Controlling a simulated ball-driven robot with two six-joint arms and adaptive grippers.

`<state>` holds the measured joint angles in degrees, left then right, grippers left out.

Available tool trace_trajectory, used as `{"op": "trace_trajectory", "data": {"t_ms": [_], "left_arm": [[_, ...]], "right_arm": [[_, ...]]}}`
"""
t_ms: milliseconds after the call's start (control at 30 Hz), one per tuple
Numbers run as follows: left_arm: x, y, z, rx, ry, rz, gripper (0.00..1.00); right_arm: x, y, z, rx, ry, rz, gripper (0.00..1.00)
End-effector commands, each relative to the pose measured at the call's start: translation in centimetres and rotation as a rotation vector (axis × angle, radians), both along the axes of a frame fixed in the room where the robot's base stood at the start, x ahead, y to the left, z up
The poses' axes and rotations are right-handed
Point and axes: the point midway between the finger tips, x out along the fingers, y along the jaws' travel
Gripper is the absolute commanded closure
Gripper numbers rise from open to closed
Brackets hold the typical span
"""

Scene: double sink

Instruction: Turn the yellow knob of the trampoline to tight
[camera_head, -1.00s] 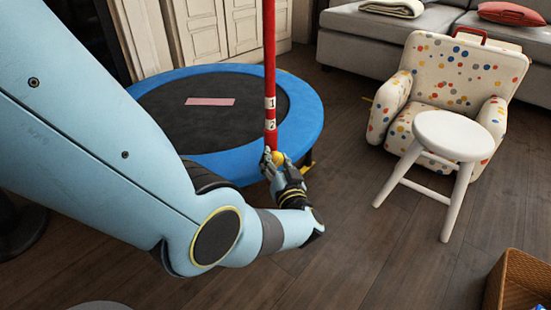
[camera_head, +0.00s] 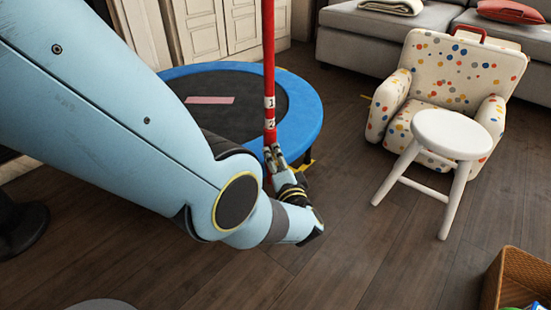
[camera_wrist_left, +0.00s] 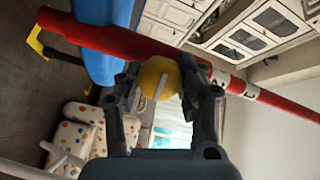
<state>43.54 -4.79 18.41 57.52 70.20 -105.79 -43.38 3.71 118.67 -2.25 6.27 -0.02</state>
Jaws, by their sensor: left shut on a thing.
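The yellow knob (camera_wrist_left: 159,77) sits on the red pole of the trampoline and has a pale line across its face. In the left wrist view it lies between the two fingers of my left gripper (camera_wrist_left: 163,88), which is shut on it. The red pole (camera_head: 269,75) stands upright at the front of the blue-rimmed trampoline (camera_head: 308,105) and carries white bands marked 1 and 2. In the head view my left gripper (camera_head: 274,160) is at the pole just below these bands, and it hides the knob there. My right gripper is not in view.
A white stool (camera_head: 450,134) and a dotted armchair (camera_head: 462,75) stand to the right. A grey sofa (camera_head: 365,38) is behind them. A wicker basket (camera_head: 520,280) is at the lower right. The wooden floor between is clear.

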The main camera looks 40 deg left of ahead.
Motion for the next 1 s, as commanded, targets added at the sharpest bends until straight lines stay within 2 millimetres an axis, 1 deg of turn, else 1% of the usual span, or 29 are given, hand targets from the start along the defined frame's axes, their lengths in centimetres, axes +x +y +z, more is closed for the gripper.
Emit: {"op": "trace_trajectory", "data": {"t_ms": [367,767,800,933,967,1000], "left_arm": [[-0.08,-0.17,-0.18,0.056,0.075,-0.001,0.94],[-0.09,-0.19,-0.2,0.058,0.079,-0.002,0.94],[-0.09,-0.19,-0.2,0.058,0.079,-0.002,0.57],[-0.06,-0.13,-0.15,0.059,0.079,-0.001,0.4],[-0.05,-0.12,-0.14,0.059,0.077,-0.001,0.38],[-0.05,-0.1,-0.12,0.059,0.077,-0.001,0.38]], "right_arm": [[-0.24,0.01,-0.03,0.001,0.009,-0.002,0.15],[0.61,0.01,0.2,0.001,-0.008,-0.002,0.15],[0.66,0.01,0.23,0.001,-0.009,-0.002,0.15],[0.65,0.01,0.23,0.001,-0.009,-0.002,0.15],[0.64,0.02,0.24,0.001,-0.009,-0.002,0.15],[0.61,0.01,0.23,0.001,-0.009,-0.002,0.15]]}}
